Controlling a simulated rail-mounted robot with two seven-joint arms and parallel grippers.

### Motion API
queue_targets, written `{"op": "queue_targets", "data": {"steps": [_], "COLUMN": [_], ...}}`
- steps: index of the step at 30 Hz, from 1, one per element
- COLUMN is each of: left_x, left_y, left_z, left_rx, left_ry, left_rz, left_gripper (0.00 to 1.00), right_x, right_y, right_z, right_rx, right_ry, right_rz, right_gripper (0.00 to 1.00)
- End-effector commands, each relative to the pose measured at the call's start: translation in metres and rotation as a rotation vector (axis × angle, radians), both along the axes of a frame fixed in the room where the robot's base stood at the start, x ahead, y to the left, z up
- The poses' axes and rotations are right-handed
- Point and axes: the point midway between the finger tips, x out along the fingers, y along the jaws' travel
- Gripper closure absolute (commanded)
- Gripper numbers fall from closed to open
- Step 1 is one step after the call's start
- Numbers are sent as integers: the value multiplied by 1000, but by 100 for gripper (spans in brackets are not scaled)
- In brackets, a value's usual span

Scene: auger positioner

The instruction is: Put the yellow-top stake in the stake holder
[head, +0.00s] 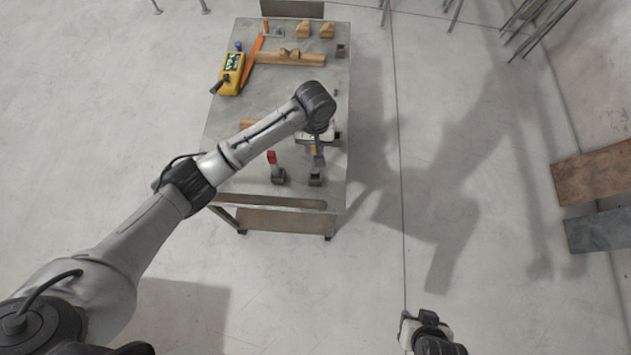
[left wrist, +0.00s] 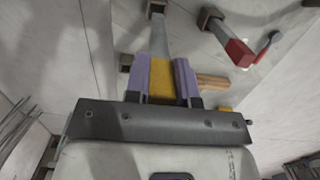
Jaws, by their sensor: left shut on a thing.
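My left gripper (head: 317,148) is over the near right part of the table. Its purple fingers (left wrist: 160,78) are shut on the yellow top of the yellow-top stake (left wrist: 161,75). The stake's grey shaft (left wrist: 159,35) runs from the fingers to a small brown stake holder (left wrist: 157,7), also in the head view (head: 316,180). The shaft's end is at this holder's opening; I cannot tell how deep it sits. The red-top stake (head: 272,158) stands tilted in another holder (head: 278,176) to the left. Part of my right gripper (head: 412,328) shows low in the head view; its fingers are hidden.
The grey table (head: 225,130) carries a yellow handheld device (head: 231,75), an orange tool (head: 252,62), wooden blocks (head: 290,58) and another small holder (head: 341,50) toward the back. The table's right edge is close to my left gripper.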

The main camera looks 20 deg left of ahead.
Motion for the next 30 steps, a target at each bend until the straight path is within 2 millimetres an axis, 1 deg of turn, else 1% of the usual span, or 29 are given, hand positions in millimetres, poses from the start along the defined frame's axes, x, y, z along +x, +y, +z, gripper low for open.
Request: {"op": "queue_targets", "data": {"steps": [1,3,10,17,23,25,30], "left_x": [1,2,2,2,2,2,2], "left_y": [-1,-2,-2,-1,-1,-1,-1], "left_z": [-7,-12,-41,-58,-84,-87,-87], "left_rx": [-2,-2,0,1,1,1,0], "left_ry": [0,1,1,0,0,-1,-2], "left_rz": [3,5,7,6,8,7,6], "left_gripper": [100,100,100,100,100,100,100], "right_x": [0,0,-1,-2,-2,-2,-2], "right_y": [0,-1,-2,-2,-1,-1,0], "right_z": [-5,-7,-11,-13,-18,-18,-17], "right_rx": [-1,-3,-7,-6,-3,-2,1], "right_ry": [0,0,1,2,3,3,2], "right_rz": [1,2,4,4,2,1,-1], "right_gripper": [57,57,57,57,57,57,57]}}
